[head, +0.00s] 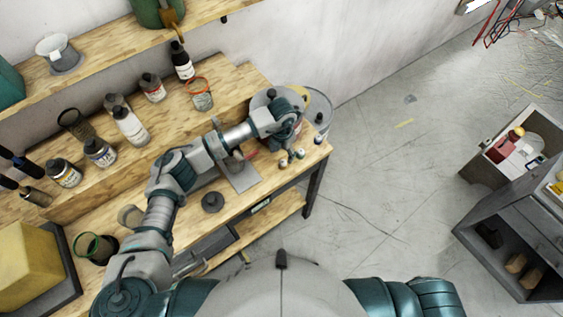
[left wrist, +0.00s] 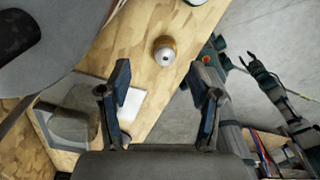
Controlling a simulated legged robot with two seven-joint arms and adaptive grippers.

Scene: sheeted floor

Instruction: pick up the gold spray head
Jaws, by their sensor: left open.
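A round gold piece with a pale centre, which looks like the gold spray head (left wrist: 164,50), stands on the wooden bench in the left wrist view. My left gripper (left wrist: 160,78) is open and empty. Its fingers lie to either side of the gold piece's line, and the piece shows beyond the tips, apart from them. In the head view my left gripper (head: 289,146) is over the bench's right end, among small bottles; I cannot tell there which one is the gold piece. My right gripper (left wrist: 250,66) shows small and dark in the left wrist view; its jaw state is unclear.
Small bottles (head: 283,163) stand close to my left gripper near the bench edge. A large grey round container (left wrist: 50,40) is close at left in the wrist view. A grey plate (head: 240,177) and a dark disc (head: 212,202) lie on the bench.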

